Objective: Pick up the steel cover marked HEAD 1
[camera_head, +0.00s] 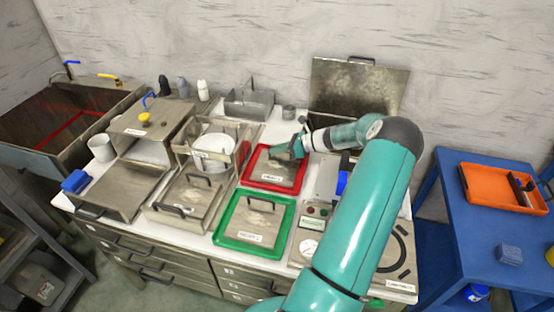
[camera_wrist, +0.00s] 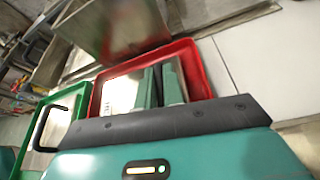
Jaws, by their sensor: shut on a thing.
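A flat steel cover (camera_head: 283,178) with a small white label lies in the red tray (camera_head: 262,187) in the middle of the bench; the label is too small to read surely. My gripper (camera_head: 283,153) reaches down from the right over the cover's far part and is shut on its handle, which the fingers hide. In the wrist view my gripper's teal fingers (camera_wrist: 159,85) point down at the steel cover (camera_wrist: 119,94) inside the red tray (camera_wrist: 196,68). The cover looks level in the tray; I see no clear gap beneath it.
A green tray (camera_head: 226,240) with a similar handled cover (camera_head: 262,218) stands in front of the red one. A steel rack with white plates (camera_head: 213,150) is close on the left. An open-lidded steel box (camera_head: 357,85) stands behind. Control knobs are at the right.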

